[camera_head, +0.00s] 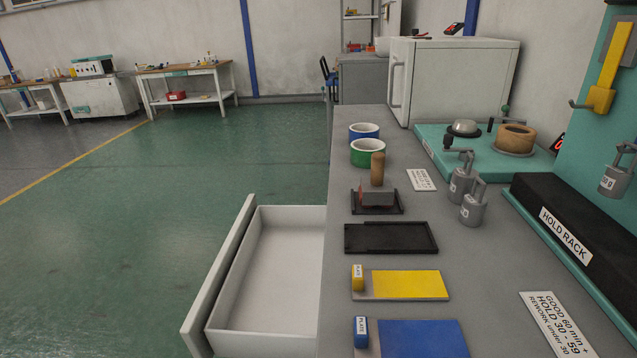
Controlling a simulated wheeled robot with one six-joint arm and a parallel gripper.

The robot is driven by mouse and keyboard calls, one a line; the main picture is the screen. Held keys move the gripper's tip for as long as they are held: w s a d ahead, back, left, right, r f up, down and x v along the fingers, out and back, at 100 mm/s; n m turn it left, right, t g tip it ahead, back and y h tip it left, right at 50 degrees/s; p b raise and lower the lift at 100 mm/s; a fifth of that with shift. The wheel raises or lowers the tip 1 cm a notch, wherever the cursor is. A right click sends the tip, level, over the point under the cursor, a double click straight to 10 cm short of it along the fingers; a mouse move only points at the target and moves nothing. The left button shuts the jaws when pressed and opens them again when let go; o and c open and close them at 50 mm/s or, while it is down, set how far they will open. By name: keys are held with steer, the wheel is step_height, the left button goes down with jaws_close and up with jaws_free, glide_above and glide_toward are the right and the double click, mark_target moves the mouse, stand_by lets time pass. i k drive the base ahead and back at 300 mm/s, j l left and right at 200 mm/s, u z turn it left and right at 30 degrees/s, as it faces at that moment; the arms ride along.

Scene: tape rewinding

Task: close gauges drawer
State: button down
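A white drawer (223,288) stands pulled out from the left side of the grey workbench, at the lower middle of the head camera view. Its front panel is on the left, and its inside looks empty. The part near the bench is hidden under the worktop edge. No label shows on the drawer, so I cannot tell from its face that it is the gauges drawer. My gripper is not in view.
The worktop (330,330) holds blue (364,131) and green (368,153) rings, a black tray (390,238), a yellow plate (405,285), a blue plate (420,340), weights and a white cabinet (455,80). The green floor (110,250) left of the drawer is clear.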

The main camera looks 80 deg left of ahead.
mark_target(260, 297)
steer(key=k+l+u, duration=0.1)
steer(key=u, duration=0.3)
steer(key=k+l+u, duration=0.1)
steer(key=u, duration=0.3)
steer(key=k+u, duration=0.1)
steer(key=u, duration=0.3)
steer(key=k+u, duration=0.15)
steer(key=u, duration=0.25)
steer(key=k+j+u, duration=0.2)
steer(key=k, duration=0.35)
steer(key=k+j+u, duration=0.2)
steer(key=k, duration=0.3)
steer(key=k+l, duration=0.05)
steer(key=l, duration=0.05)
